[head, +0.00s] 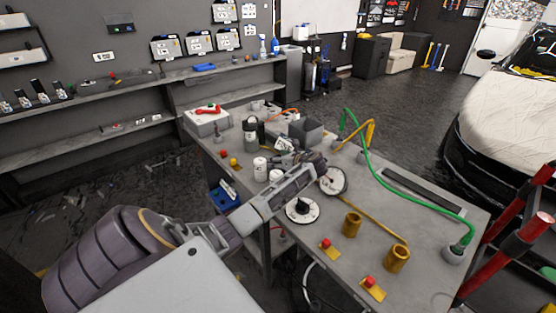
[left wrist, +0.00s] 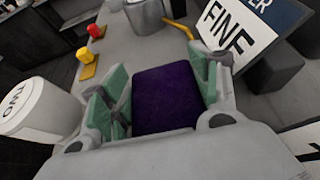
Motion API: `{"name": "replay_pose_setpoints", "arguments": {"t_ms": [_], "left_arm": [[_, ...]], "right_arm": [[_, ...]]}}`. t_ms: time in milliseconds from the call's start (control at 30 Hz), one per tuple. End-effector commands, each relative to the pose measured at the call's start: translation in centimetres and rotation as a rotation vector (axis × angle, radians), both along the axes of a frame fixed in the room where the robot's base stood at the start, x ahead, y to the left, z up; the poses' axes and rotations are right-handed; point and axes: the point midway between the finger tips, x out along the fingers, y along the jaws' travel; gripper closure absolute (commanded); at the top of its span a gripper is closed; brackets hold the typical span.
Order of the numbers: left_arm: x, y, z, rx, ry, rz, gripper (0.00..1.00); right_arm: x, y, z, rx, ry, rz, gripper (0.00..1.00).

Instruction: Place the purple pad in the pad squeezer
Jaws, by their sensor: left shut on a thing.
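The purple pad (left wrist: 168,98) lies between the green-lined fingers of my left gripper (left wrist: 160,102) in the left wrist view, and the gripper is shut on it. In the head view my left gripper (head: 318,163) is over the middle of the workbench, beyond the white bottles; the pad cannot be made out there. No pad squeezer can be named for sure. A white box with a red handle (head: 209,111) stands at the bench's far left corner. A grey open box (head: 305,131) stands near the back. My right gripper is not in view.
A white bottle marked TWO (left wrist: 38,108) and a FINE sign (left wrist: 238,28) are close to the gripper. Two round discs (head: 302,211) (head: 333,181), gold cups (head: 397,258) and a green hose (head: 386,177) occupy the workbench (head: 428,278). Its front right is partly clear.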

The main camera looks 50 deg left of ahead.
Motion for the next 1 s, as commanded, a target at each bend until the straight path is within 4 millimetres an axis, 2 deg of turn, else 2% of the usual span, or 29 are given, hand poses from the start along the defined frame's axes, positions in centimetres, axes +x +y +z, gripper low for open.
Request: {"name": "replay_pose_setpoints", "arguments": {"t_ms": [200,233,367,633,867,1000], "left_arm": [[0.0,0.0,-0.1,0.0,0.0,0.0,0.68],[0.0,0.0,-0.1,0.0,-0.001,0.0,0.34],[0.0,0.0,-0.2,0.0,0.0,0.0,0.18],[0.0,0.0,-0.2,0.0,0.0,0.0,0.17],[0.0,0.0,0.0,0.0,-0.001,0.0,0.17],[0.0,-1.0,0.5,0.0,-0.001,-0.001,0.17]], "right_arm": [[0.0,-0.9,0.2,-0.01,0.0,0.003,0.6],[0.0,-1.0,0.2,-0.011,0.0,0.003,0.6],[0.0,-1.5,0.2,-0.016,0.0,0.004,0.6],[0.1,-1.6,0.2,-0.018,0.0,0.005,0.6],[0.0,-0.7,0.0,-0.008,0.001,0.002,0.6],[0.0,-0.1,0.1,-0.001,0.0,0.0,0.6]]}}
